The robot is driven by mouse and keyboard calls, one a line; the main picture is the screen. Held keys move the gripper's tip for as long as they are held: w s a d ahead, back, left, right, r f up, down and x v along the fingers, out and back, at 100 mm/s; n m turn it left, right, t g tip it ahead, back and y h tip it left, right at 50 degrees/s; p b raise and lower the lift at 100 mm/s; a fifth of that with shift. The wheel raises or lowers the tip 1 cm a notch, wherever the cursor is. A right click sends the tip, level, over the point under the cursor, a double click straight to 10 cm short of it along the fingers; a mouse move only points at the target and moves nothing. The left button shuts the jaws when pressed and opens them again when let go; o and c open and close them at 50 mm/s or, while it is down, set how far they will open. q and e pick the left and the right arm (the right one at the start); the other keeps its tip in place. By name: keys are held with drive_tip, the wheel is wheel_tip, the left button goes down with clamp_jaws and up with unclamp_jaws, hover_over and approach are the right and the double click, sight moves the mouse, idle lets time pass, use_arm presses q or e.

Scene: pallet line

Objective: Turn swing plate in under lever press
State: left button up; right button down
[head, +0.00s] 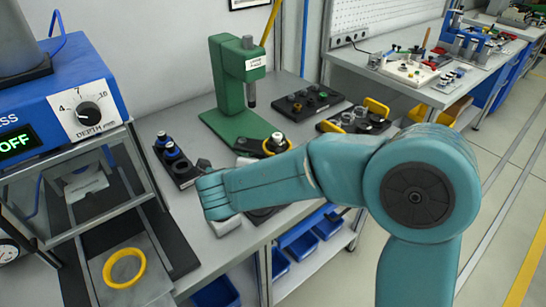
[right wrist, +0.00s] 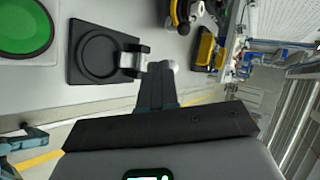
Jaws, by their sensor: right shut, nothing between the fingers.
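The green lever press (head: 229,78) stands at the back of the bench in the head view, its dark ram (head: 251,94) pointing down over a green base. A dark fixture with a yellow ring (head: 276,145) sits just in front of the base. I cannot tell for sure whether it is the swing plate; my right forearm hides its near side. In the right wrist view my right gripper (right wrist: 160,82) is shut and empty. My left gripper is not in view.
A black plate with a round recess (right wrist: 98,51) and a green disc (right wrist: 25,24) lie left of the fingers in the right wrist view. A blue-knobbed rack (head: 174,160) stands left of my arm. Black trays (head: 308,101) sit right of the press.

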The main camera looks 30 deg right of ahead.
drive_tip(key=x, duration=1)
drive_tip(key=shift+f+b, duration=0.25)
drive_tip(key=shift+b, duration=0.15)
drive_tip(key=shift+w+d+r+p, duration=0.2)
drive_tip(key=shift+w+d, duration=0.2)
drive_tip(key=shift+d, duration=0.1)
drive_tip(key=shift+w+d+r+p, duration=0.15)
drive_tip(key=shift+w+d+r, duration=0.05)
drive_tip(key=shift+w+d, duration=0.25)
drive_tip(key=shift+w+d+r, duration=0.1)
drive_tip(key=shift+w+d, duration=0.25)
drive_tip(key=shift+d, duration=0.2)
drive_tip(key=shift+w+d+n+t+y, duration=0.15)
drive_tip(key=shift+d+n+t+y, duration=0.45)
drive_tip(key=shift+d+n, duration=0.3)
drive_tip(key=shift+d+n+t+y+b, duration=0.3)
drive_tip(key=shift+n+y+b, duration=0.1)
drive_tip(key=shift+n, duration=0.2)
drive_tip(key=shift+a, duration=0.15)
